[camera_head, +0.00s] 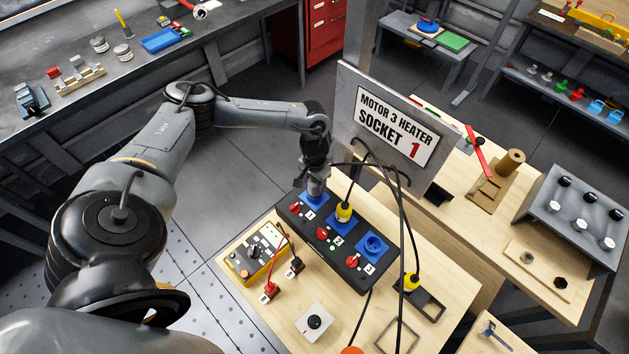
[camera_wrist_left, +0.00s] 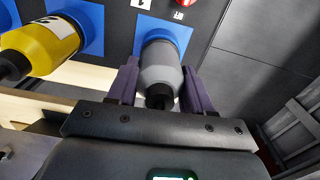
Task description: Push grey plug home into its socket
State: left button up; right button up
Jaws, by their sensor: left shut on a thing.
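The grey plug (camera_wrist_left: 160,72) is between the fingers of my left gripper (camera_wrist_left: 158,85), which is shut on it. In the left wrist view its front end meets the blue socket (camera_wrist_left: 165,28) on the black socket panel. I cannot tell how deep it sits. In the head view my left gripper (camera_head: 318,188) stands over the panel's far left socket (camera_head: 315,200), beside the label 1, and hides most of the plug. A sign (camera_head: 398,128) behind reads "MOTOR 3 HEATER SOCKET 1". My right gripper is not in view.
A yellow plug (camera_head: 344,212) stands in the middle socket, close to my left gripper. The third socket (camera_head: 372,245) is empty. Black cables (camera_head: 402,215) hang across the panel's right side. A second yellow plug (camera_head: 411,281) and a yellow meter box (camera_head: 256,252) are on the wooden table.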

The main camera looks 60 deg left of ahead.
pick_arm(q)
jog(key=shift+f, duration=0.3)
jog(key=o, duration=1.2)
notch_tip(320, 180, up, 11)
jog(key=shift+f+b, duration=0.1)
jog(key=shift+b, duration=0.2)
